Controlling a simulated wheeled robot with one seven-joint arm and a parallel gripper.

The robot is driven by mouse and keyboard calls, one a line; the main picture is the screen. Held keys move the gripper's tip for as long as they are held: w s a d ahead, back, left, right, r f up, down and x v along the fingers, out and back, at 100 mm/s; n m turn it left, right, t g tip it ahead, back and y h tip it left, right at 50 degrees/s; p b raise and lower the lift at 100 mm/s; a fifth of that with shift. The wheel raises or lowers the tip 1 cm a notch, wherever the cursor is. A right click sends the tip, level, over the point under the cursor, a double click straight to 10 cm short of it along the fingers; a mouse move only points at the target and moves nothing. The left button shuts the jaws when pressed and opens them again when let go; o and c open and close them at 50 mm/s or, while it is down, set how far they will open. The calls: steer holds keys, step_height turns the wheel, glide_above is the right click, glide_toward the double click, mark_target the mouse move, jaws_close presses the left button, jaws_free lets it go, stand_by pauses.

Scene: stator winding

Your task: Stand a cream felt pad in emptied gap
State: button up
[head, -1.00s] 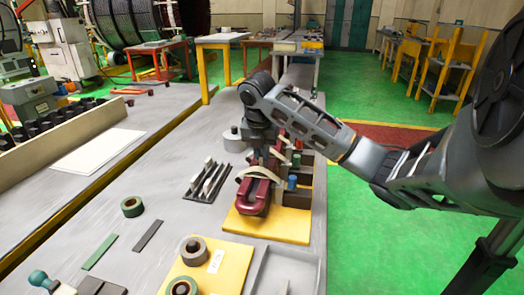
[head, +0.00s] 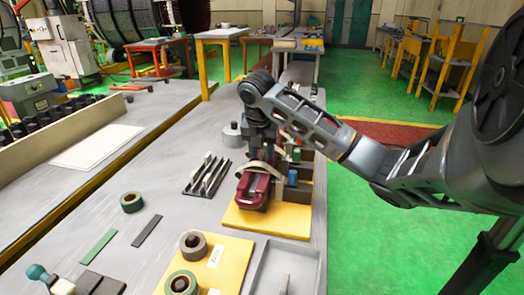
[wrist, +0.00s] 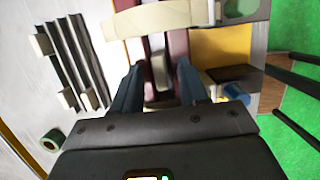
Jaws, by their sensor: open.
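A dark red part (head: 253,190) sits on a yellow board (head: 284,225) with a cream band (head: 268,167) across it. The band (wrist: 150,20) also shows in the wrist view. My gripper (wrist: 158,78) is open over the red part, with one finger on either side. A small cream block (wrist: 160,73), which looks like a felt pad, stands between the fingertips in the middle of the red part (wrist: 179,50). I cannot tell whether the fingers touch it. A dark slotted rack (wrist: 72,55) on the left holds cream pads (wrist: 68,98). The arm partly hides the red part in the head view.
Dark bins with a blue-topped item (head: 292,178) stand close to the right of the red part. A grey cylinder (head: 232,137) stands behind the rack. Tape rolls (head: 193,246) lie on a nearer yellow board. Bare grey bench lies left of the rack.

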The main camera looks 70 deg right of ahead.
steer(key=v, duration=0.7)
steer(key=shift+r+p, duration=0.35)
steer(key=shift+p, duration=0.05)
steer(key=shift+a, duration=0.1)
steer(key=shift+s, duration=0.15)
